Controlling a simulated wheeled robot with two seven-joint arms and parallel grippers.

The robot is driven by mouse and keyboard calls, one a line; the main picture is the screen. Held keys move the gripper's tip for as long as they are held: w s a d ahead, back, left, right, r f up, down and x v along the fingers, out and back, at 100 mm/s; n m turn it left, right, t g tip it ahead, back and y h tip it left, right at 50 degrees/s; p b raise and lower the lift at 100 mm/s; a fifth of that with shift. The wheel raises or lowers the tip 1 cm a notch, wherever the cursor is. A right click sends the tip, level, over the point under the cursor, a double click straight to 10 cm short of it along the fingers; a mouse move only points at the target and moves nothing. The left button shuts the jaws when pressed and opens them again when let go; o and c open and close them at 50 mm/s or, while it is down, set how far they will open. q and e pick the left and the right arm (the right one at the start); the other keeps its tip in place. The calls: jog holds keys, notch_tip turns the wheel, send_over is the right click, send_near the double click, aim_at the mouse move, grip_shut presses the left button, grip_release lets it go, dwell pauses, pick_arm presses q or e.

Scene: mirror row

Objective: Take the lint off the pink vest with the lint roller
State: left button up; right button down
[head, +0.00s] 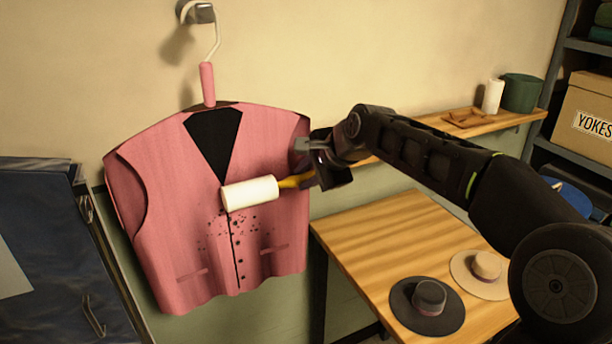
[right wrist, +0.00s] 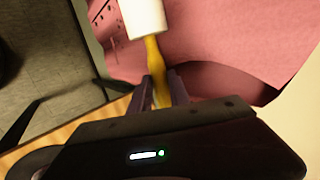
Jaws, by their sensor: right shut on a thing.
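The pink vest (head: 180,240) hangs on a hanger (head: 208,85) from a wall hook. Dark lint specks (head: 250,232) show on its middle front, around and right of the button line. The lint roller has a white head (head: 250,193) and a yellow handle (head: 293,181). My right gripper (head: 312,174) is shut on the yellow handle. The white head is in front of the vest, just above the specks; I cannot tell if it touches the cloth. In the right wrist view the roller (right wrist: 143,18) points away from the fingers, with the vest (right wrist: 220,40) behind. My left gripper is not in view.
A wooden table (head: 375,235) at the lower right bears a dark hat (head: 428,302) and a beige hat (head: 482,272). A wall shelf (head: 470,128) holds a white roll and a green pot.

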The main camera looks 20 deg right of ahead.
jog(key=shift+f+b, duration=0.95)
jog(key=shift+f, duration=0.25)
jog(key=shift+f+b, duration=0.9)
jog(key=shift+f, duration=0.35)
jog(key=shift+f+b, duration=0.85)
jog(key=shift+f, duration=0.4)
jog(key=shift+f+b, duration=0.95)
jog(key=shift+f, duration=0.25)
